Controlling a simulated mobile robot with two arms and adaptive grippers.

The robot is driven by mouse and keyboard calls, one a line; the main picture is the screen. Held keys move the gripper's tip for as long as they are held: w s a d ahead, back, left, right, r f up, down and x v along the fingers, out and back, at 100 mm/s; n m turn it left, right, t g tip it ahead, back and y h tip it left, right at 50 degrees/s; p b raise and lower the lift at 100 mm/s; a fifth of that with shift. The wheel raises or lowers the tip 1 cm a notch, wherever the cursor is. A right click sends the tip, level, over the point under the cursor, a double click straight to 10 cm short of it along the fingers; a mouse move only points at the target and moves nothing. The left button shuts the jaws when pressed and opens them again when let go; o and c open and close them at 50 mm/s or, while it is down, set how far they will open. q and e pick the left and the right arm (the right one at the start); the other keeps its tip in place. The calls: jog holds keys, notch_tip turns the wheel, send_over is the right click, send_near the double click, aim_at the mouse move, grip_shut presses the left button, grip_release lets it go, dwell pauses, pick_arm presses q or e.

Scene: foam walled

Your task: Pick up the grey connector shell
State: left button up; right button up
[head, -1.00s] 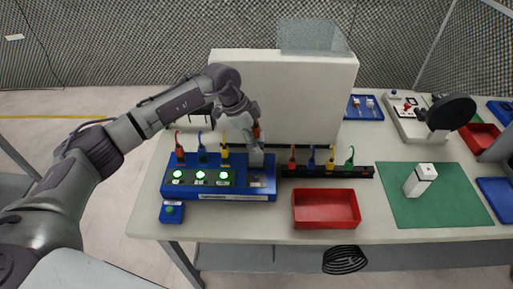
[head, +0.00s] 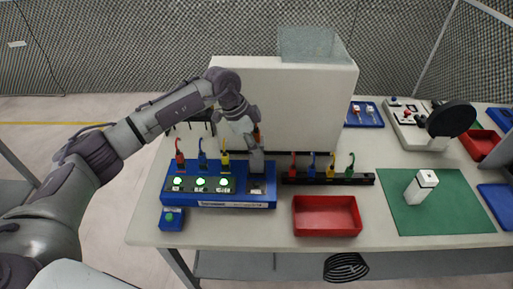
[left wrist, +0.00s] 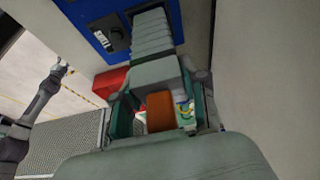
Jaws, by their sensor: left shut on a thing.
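My left gripper (head: 257,150) is above the right end of the blue fixture (head: 200,203) in the head view, shut on the grey connector shell (head: 257,163). The shell's lower end is near the fourth slot; whether it touches cannot be told. An orange part shows at the fingers. In the left wrist view, a grey ribbed body (left wrist: 153,38) and an orange block (left wrist: 160,110) lie between the fingers, which partly hide them. My right arm seems to show small at the left wrist view's edge; its gripper (left wrist: 60,68) is too small to read.
Red, blue and yellow connectors (head: 202,157) stand in the fixture beside green lights. A black rack (head: 330,180) with several coloured connectors stands to the right. A white panel (head: 300,95) rises close behind. A red tray (head: 326,230) and green mat (head: 450,215) lie further right.

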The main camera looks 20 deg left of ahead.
aim_at(257, 135)
pick_arm(q)
jog(key=shift+r+b, duration=0.3)
jog(key=shift+r, duration=0.5)
jog(key=shift+r+b, duration=0.3)
jog(key=shift+r, duration=0.55)
jog(key=d+r+b, duration=0.3)
jog(key=d+r, duration=0.4)
jog(key=d, duration=0.4)
jog(key=shift+d, duration=0.35)
jog(key=shift+s, duration=0.15)
